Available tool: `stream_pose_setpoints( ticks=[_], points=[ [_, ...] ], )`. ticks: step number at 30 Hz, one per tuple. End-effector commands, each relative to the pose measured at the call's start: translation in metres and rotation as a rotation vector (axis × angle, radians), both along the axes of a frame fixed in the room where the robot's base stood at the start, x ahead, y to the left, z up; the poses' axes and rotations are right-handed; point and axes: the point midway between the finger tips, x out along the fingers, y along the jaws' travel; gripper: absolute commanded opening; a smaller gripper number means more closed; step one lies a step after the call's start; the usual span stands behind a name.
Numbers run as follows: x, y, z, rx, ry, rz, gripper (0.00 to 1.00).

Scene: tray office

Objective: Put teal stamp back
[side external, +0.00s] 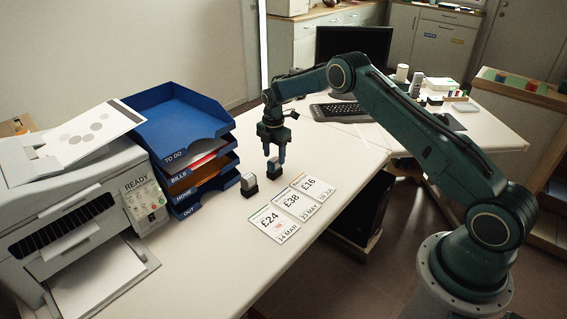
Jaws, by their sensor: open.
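My gripper (274,157) points straight down over the desk, with its jaws open. A small stamp with a dark, slightly teal body (274,170) stands upright directly below and between the fingertips. Its top is close to the fingers, and I cannot tell whether they touch it. A second stamp (249,185) with a pale grey top and black base stands upright just to the left and nearer the camera. The colour of both is hard to judge at this size.
A blue-topped tray stack (178,128) and printer (75,190) stand left. A keyboard (340,111) and monitor lie behind.

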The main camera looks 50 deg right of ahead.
Motion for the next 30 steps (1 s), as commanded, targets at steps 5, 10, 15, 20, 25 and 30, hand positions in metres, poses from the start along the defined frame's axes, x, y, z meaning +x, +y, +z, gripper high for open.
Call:
stream_pose_setpoints(
  ticks=[5,10,15,20,25,30],
  points=[
    [0.001,0.0,0.032,-0.001,-0.003,0.0,0.51],
    [0.001,0.0,0.059,-0.001,-0.003,0.0,0.51],
    [0.001,0.0,0.077,0.0,-0.002,0.0,0.51],
    [0.0,0.0,0.085,0.0,0.0,0.0,0.51],
    [0.0,0.0,0.087,0.0,0.001,0.0,0.51],
    [0.0,0.0,0.087,0.0,0.0,0.0,0.51]
  ],
)
